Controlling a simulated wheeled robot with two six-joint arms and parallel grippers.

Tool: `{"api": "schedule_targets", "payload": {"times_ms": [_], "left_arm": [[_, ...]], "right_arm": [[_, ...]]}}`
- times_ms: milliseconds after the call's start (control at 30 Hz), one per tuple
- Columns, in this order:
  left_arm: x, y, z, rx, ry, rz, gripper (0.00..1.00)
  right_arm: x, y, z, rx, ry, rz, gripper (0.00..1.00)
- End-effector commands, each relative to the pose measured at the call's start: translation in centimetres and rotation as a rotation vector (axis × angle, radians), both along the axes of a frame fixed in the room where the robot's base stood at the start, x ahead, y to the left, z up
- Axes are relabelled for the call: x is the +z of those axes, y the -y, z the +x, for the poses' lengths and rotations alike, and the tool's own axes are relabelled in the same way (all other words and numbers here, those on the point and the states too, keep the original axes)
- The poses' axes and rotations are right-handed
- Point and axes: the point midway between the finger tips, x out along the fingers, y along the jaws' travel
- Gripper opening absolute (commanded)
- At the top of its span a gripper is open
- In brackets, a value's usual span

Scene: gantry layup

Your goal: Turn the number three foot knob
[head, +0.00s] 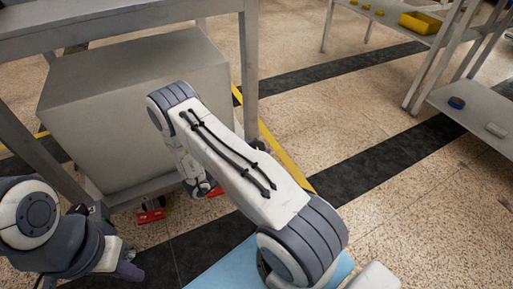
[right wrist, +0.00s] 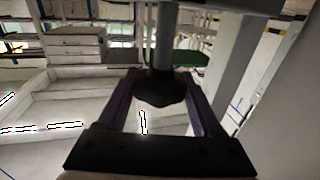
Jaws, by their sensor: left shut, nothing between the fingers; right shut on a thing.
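In the right wrist view a dark foot knob (right wrist: 160,91) hangs at the lower end of a grey stem (right wrist: 165,40). My right gripper (right wrist: 163,100) is around this knob, a finger on each side, shut on it. No number is readable on the knob. In the head view my right arm reaches down beside the grey bench, and its fingers and the knob are hidden. My left gripper (head: 130,270) is at the lower left in the head view, shut and empty, away from the bench's feet.
A grey bench (head: 100,22) stands at upper left with a large grey box (head: 135,110) under it. A red block (head: 151,213) lies at floor level near the box. A shelf rack (head: 480,110) stands at the right. Open floor lies between.

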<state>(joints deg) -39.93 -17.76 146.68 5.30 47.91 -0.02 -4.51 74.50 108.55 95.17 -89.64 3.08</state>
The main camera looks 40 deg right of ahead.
Motion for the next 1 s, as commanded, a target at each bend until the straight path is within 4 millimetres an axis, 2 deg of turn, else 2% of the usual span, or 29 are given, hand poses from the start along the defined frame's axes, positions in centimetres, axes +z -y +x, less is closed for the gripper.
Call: {"api": "schedule_targets", "payload": {"times_ms": [500, 1000], "left_arm": [[-1.4, 0.0, 0.0, 0.0, 0.0, 0.0, 0.0], [-2.3, 0.0, 0.0, 0.0, 0.0, 0.0, 0.0]], "right_arm": [[-0.3, 0.1, 0.2, -0.438, 0.002, 0.001, 0.12], [-0.1, 0.1, 0.1, -0.599, -0.002, -0.001, 0.12]]}}
